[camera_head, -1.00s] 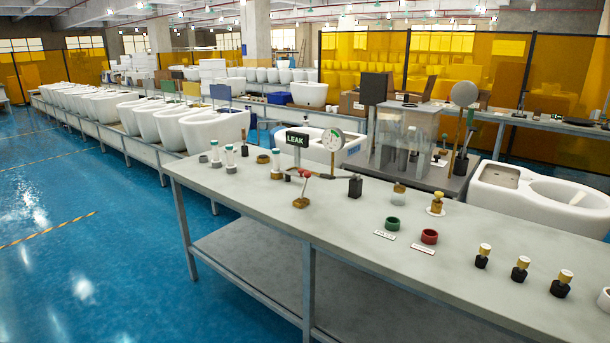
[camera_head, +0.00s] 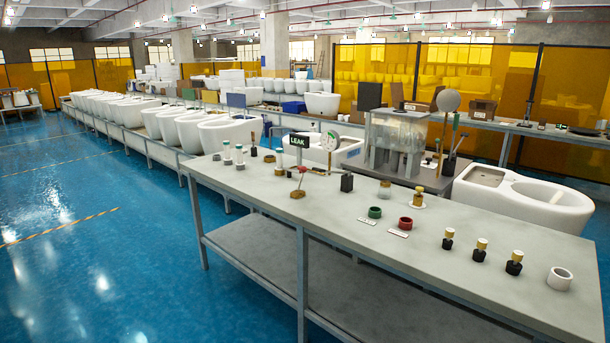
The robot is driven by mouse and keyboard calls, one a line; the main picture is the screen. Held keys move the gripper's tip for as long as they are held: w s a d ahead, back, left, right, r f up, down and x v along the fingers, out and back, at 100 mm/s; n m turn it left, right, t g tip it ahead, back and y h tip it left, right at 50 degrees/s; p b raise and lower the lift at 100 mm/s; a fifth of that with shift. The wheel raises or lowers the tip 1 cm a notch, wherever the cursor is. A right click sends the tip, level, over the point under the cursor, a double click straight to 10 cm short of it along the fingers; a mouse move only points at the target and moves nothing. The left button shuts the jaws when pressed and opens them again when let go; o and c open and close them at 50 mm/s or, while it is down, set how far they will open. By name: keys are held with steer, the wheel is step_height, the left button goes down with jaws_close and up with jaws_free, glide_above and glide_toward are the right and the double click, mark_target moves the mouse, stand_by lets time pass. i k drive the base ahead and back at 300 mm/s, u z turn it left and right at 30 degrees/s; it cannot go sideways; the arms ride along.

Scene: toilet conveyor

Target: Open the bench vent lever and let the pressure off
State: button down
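A small lever with a red top (camera_head: 303,169) stands on a round brass base (camera_head: 297,194) on the left part of the grey bench (camera_head: 350,215). It looks like the vent lever; its exact setting is too small to tell. Behind it, a dark sign with green letters reads LEAK (camera_head: 300,141). A round white gauge (camera_head: 331,141) stands beside the sign; its reading is too small to make out. My gripper is not in view.
A black block (camera_head: 347,182), green ring (camera_head: 375,212) and red ring (camera_head: 405,223) sit on the bench. Several brass-and-black fittings and a white ring (camera_head: 559,278) are at right. A clear tank (camera_head: 397,140) stands behind. Blue floor (camera_head: 110,240) at left is open.

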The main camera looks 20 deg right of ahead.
mark_target(303, 169)
steer(key=k, duration=0.55)
steer(key=u, duration=0.55)
steer(key=i, duration=0.65)
steer(key=u, duration=0.75)
steer(key=i, duration=1.6)
steer(key=z, duration=0.9)
steer(key=i, duration=0.75)
steer(key=z, duration=0.45)
